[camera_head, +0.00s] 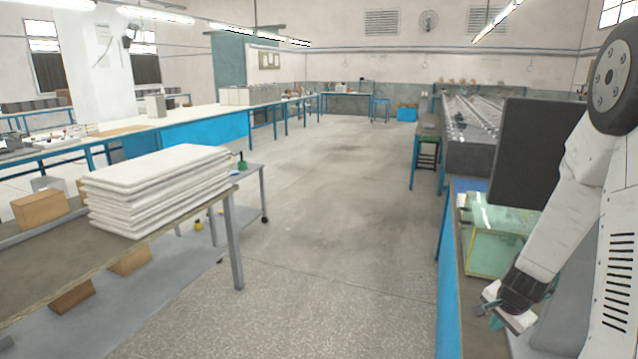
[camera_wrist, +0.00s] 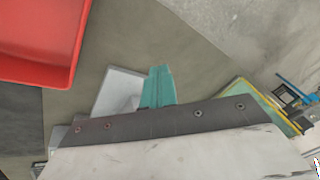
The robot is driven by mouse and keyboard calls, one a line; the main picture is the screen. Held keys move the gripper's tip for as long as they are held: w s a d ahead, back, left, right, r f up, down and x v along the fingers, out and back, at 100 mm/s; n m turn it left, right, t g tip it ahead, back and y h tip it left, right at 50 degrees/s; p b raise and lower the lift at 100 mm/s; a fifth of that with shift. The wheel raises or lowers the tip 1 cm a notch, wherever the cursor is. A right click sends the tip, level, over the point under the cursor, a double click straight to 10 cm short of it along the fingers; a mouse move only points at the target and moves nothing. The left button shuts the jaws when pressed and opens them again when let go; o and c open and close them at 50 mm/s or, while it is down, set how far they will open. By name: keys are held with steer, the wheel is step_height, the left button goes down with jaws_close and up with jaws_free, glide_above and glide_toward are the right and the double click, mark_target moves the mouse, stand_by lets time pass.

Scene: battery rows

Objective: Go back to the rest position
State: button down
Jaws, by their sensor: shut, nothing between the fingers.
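My gripper (camera_head: 484,306) hangs at the lower right in the head view, at the end of my white arm, over the right-hand bench. In the wrist view its teal fingers (camera_wrist: 158,86) are together, with nothing seen between them. A pale grey-white piece (camera_wrist: 118,90) shows just left of the fingers; I cannot tell what it is. No battery is clearly seen near the gripper.
A red tray (camera_wrist: 38,40) lies at the wrist view's upper left. Stacked white boards (camera_head: 160,185) lie on the left table. The middle floor is clear.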

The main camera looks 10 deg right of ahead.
steer(key=s+a+r+n+g+y, duration=0.1)
steer(key=s+a+r+n, duration=0.6)
steer(key=s+a+r, duration=0.4)
steer(key=s+a+r+n+g, duration=0.1)
steer(key=s+a+r+n, duration=0.7)
steer(key=a+r, duration=0.8)
steer(key=s, duration=0.3)
steer(key=shift+s+y, duration=0.35)
steer(key=shift+y, duration=0.05)
